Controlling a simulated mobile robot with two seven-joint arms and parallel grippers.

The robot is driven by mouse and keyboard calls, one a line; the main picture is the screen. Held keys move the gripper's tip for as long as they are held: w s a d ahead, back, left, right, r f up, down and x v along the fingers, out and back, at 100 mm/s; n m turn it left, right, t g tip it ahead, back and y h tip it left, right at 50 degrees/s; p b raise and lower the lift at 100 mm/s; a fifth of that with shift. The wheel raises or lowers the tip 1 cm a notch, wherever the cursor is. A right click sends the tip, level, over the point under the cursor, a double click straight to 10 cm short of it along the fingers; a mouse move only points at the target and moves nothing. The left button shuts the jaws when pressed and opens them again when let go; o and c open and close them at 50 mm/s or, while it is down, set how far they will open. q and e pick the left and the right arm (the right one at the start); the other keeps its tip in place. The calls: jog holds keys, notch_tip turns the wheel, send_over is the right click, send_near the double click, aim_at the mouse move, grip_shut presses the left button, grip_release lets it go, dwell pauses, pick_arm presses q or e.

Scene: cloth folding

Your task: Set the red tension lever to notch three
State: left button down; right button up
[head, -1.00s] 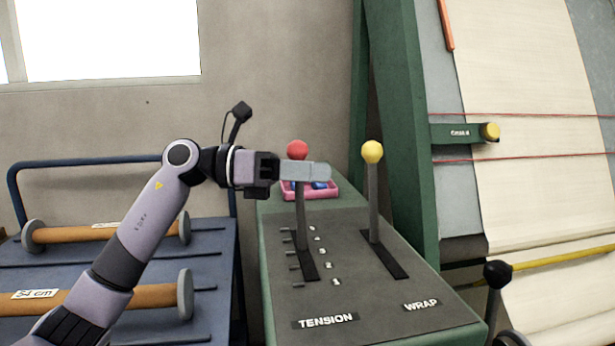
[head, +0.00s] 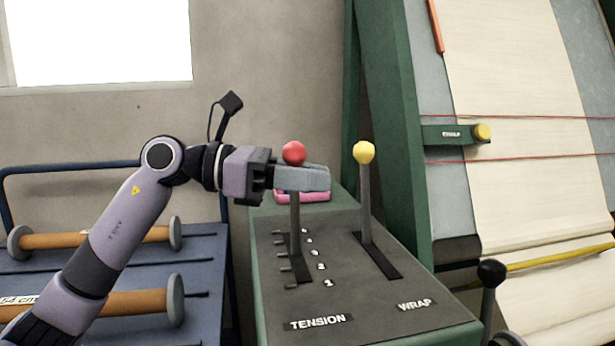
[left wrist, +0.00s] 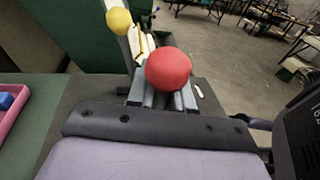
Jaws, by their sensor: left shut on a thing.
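The red tension lever has a round red knob (head: 293,152) on a grey shaft (head: 294,215), which rises from a dark slot in the console. My left gripper (head: 302,178) is shut on the lever just below the knob. In the left wrist view the red knob (left wrist: 168,69) sits over the fingers, which hide the shaft. White numbers and short pegs run along the slot; 1, 2 and 3 are nearest the front. The shaft meets the slot near 2 and 3; I cannot tell the exact notch. My right gripper is not in view.
A yellow-knobbed WRAP lever (head: 364,152) stands just right on the same console (head: 380,312). A pink tray (head: 318,195) lies behind my fingers. A green frame (head: 395,140) with cream cloth (head: 510,110) rises at right. A blue rack with rolls (head: 90,238) is at left.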

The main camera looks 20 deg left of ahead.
pick_arm(q)
jog(key=c, duration=1.1)
grip_release()
jog(key=shift+s+r, duration=0.1)
jog(key=shift+r, duration=0.25)
jog(key=shift+f, duration=0.1)
jog(key=v, duration=0.7)
jog(key=shift+b, duration=0.35)
